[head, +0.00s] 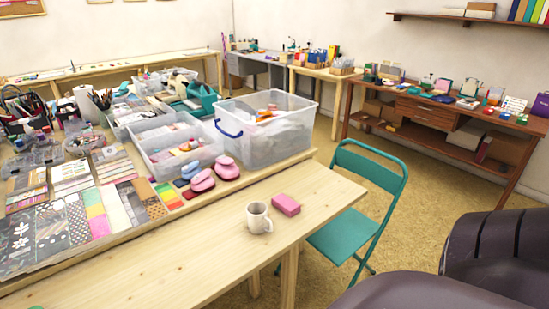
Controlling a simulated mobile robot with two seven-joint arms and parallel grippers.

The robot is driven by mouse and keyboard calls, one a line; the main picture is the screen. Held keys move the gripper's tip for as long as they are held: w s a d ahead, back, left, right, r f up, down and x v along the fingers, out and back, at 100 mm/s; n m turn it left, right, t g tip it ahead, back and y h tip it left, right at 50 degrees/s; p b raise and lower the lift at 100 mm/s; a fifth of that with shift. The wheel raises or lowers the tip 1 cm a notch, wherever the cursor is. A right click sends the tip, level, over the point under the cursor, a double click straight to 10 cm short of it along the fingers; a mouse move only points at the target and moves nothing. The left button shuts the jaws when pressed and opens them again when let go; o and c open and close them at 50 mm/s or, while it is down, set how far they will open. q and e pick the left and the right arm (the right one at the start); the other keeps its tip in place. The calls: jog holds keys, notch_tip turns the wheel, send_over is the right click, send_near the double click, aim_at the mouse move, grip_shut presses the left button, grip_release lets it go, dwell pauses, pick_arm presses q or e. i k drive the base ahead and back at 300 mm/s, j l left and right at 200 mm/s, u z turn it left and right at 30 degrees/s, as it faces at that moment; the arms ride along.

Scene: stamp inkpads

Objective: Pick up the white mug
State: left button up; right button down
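The white mug (258,218) stands upright on the front wooden table (172,262), near its right end. Its handle points to the right. A pink block-shaped item (286,205) lies just right of the mug, apart from it. Neither of my grippers shows in the head view. Dark rounded shapes at the lower right seem to be parts of my own body.
Paper sheets, pink punches (202,181) and a clear plastic bin (266,135) with a blue handle crowd the table behind. A teal folding chair (346,236) stands against the table's right end. The front table left of the mug is clear. A brown desk (430,112) stands at the back right.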

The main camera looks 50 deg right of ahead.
aim_at(258, 220)
jog(key=z, duration=1.4)
